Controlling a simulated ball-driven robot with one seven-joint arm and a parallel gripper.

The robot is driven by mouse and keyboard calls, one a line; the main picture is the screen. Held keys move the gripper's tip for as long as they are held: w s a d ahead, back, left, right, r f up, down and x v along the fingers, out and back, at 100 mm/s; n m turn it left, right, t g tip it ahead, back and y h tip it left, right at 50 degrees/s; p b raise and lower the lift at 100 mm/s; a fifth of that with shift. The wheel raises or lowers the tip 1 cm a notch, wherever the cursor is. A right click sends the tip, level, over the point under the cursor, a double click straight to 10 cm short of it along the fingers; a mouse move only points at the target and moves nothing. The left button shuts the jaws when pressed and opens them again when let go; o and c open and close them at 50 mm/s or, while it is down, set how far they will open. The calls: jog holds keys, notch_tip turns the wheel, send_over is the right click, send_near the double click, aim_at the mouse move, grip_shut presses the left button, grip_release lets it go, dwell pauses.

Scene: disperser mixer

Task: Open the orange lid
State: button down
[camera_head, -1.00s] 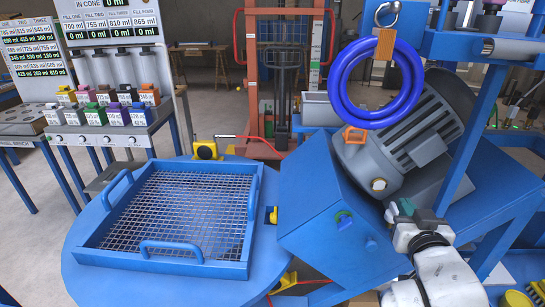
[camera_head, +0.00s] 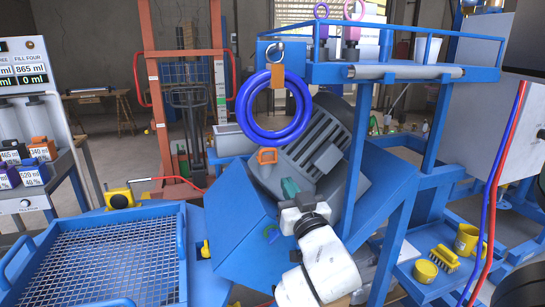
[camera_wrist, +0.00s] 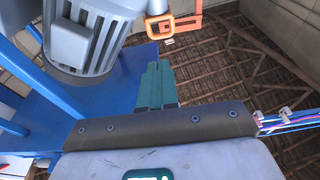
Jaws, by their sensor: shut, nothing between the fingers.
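An orange squared loop (camera_head: 267,156) sits on the upper edge of the blue housing, beside the grey motor. It also shows at the top of the wrist view (camera_wrist: 178,24). I see no clear orange lid panel and cannot tell if this loop is part of one. My gripper (camera_head: 288,186) has teal fingers, shut and empty, in front of the motor, just below and right of the loop. In the wrist view the closed fingers (camera_wrist: 157,78) point up toward the loop, with a gap between them.
A blue ring (camera_head: 274,104) hangs above the loop. The grey motor (camera_head: 318,148) is close behind my gripper. The slanted blue housing (camera_head: 238,232) lies below left. A blue mesh tray (camera_head: 105,265) is at left; a blue post (camera_head: 357,155) stands at right.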

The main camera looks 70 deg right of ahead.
jog(key=p, duration=0.4)
send_near(271, 150)
jog(key=x, duration=0.5)
jog(key=shift+w+d, duration=0.15)
jog(key=shift+w, duration=0.1)
jog(key=shift+w+d, duration=0.5)
